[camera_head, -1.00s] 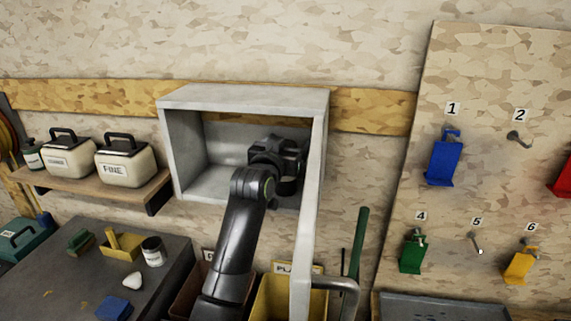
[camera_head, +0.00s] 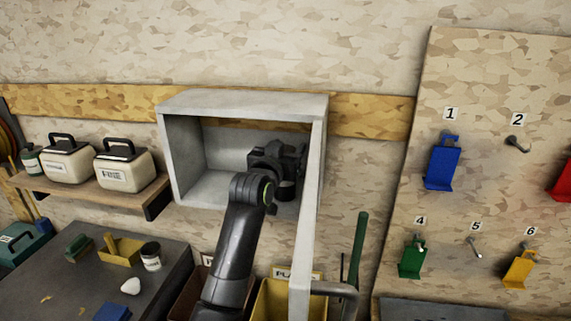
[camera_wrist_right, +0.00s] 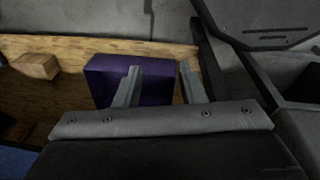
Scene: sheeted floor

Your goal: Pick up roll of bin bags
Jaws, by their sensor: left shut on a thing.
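My left gripper (camera_head: 280,163) is inside an open grey wall cabinet (camera_head: 182,160), with its arm reaching up from below. It is shut on a dark, rounded thing (camera_head: 287,190) that looks like the roll of bin bags. The gripper and wrist hide most of it, and I cannot tell whether it touches the cabinet floor. My right gripper (camera_wrist_right: 160,80) shows only in the right wrist view. Its two fingers stand apart, in front of a purple block (camera_wrist_right: 105,75), with no clear grip on it.
The cabinet's open door (camera_head: 308,230) juts toward me on the right. A shelf with white canisters (camera_head: 125,170) is at left, above a dark workbench (camera_head: 60,280). A yellow bin (camera_head: 275,300) stands below. A pegboard (camera_head: 490,190) with hooks and coloured holders is at right.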

